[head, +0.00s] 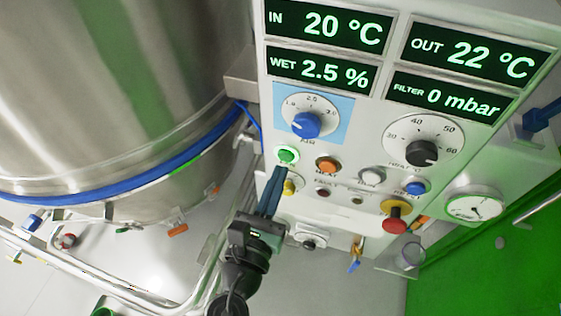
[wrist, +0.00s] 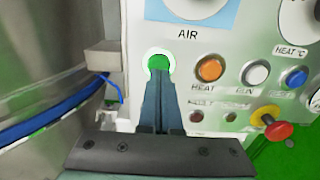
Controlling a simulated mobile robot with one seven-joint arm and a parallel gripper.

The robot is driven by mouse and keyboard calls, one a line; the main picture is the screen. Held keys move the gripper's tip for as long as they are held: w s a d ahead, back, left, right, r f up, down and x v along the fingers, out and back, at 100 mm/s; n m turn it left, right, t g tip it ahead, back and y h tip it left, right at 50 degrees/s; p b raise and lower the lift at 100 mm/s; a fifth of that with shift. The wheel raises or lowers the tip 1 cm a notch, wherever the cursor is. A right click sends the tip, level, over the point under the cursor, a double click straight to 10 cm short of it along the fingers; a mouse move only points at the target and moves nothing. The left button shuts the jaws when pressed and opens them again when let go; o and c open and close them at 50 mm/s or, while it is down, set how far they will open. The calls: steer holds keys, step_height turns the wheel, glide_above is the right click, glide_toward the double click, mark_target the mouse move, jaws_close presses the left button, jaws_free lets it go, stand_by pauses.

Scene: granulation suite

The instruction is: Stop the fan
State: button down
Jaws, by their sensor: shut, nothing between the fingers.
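The green button (head: 287,155) sits on the control panel below the blue AIR knob (head: 306,124). It has a bright, lit-looking ring, and its label is hidden by my fingers. My gripper (head: 280,174) is shut and empty, its fingertips just below the button in the head view. In the wrist view the fingertips (wrist: 160,86) overlap the lower part of the green button (wrist: 159,65). I cannot tell whether they touch it.
Right of the green button are an orange HEAT button (head: 327,165), a white button (head: 371,176), a blue button (head: 414,188) and a red mushroom button (head: 395,222). A steel vessel (head: 110,90) stands left.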

steer(key=shift+x, duration=1)
